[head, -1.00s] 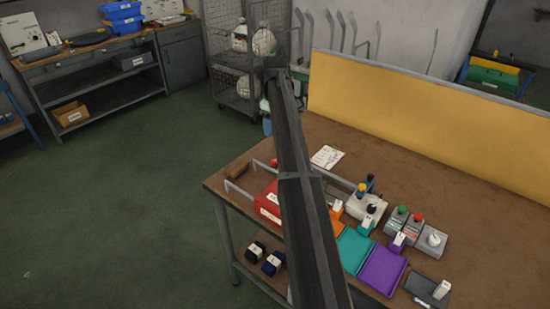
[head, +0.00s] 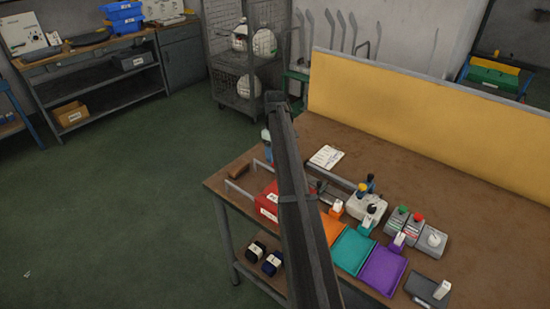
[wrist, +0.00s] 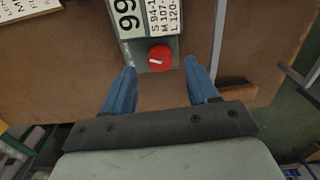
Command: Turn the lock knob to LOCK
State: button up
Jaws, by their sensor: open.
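In the wrist view a round red knob (wrist: 160,58) with a short white mark sits at the near end of a grey unit (wrist: 172,45). The mark lies roughly left to right, tilted slightly; I can read no LOCK lettering. My gripper (wrist: 159,68) is open, its blue fingers apart on the left and right of the knob. I see no contact, and the height gap is unclear. In the head view my gripper (head: 267,160) shows small at the table's far left edge, partly behind my arm. I cannot make out the red knob there.
A white plate with large digits and size lines (wrist: 130,18) lies on the unit. A metal rail (wrist: 300,75) stands to its right. In the head view, a red bin (head: 268,203), coloured trays (head: 352,250) and control boxes (head: 402,226) fill the table's front.

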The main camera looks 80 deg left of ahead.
jog(key=shift+f, duration=1.4)
jog(key=shift+c, duration=0.2)
jog(key=c, duration=1)
jog(key=shift+m, duration=2.3)
jog(key=o, duration=1)
jog(key=shift+o, duration=0.2)
jog(key=shift+r, duration=0.15)
notch_tip(320, 180, up, 14)
jog(key=shift+f, duration=0.2)
